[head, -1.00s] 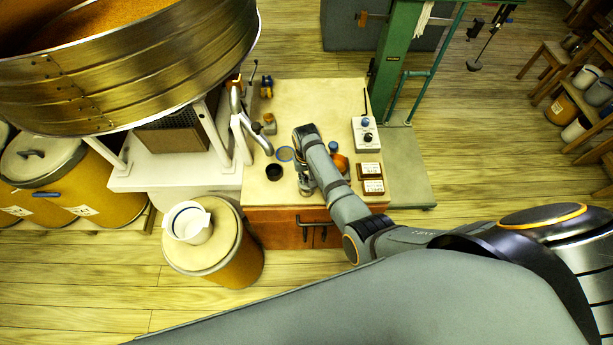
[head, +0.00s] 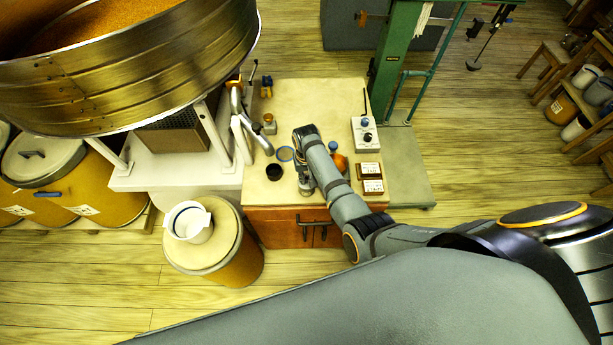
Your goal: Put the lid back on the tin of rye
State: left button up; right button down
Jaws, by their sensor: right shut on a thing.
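My right arm reaches in from the right over the cream worktop (head: 300,105). Its gripper (head: 306,187) points down near the worktop's front edge, right of a small black cup (head: 274,172), and is shut on a small grey thing. Wrist and fingers hide most of that thing, so I cannot tell whether it is the lid or the tin of rye. Right of my forearm are an orange round thing (head: 340,161) and a blue knob-like thing (head: 333,146). My left gripper is not in view.
Two brown labelled boxes (head: 369,170) sit at the worktop's right, behind them a white control box (head: 364,133) with knobs. A large metal-sided sifter (head: 130,75) overhangs the left. A lidded drum (head: 215,250) stands front left. The worktop's back half is mostly clear.

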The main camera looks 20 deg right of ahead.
dwell(0.5)
jog(key=shift+f+p, duration=0.15)
jog(key=shift+p, duration=0.2)
dwell(0.6)
dwell(0.5)
jog(key=c, duration=0.8)
grip_release()
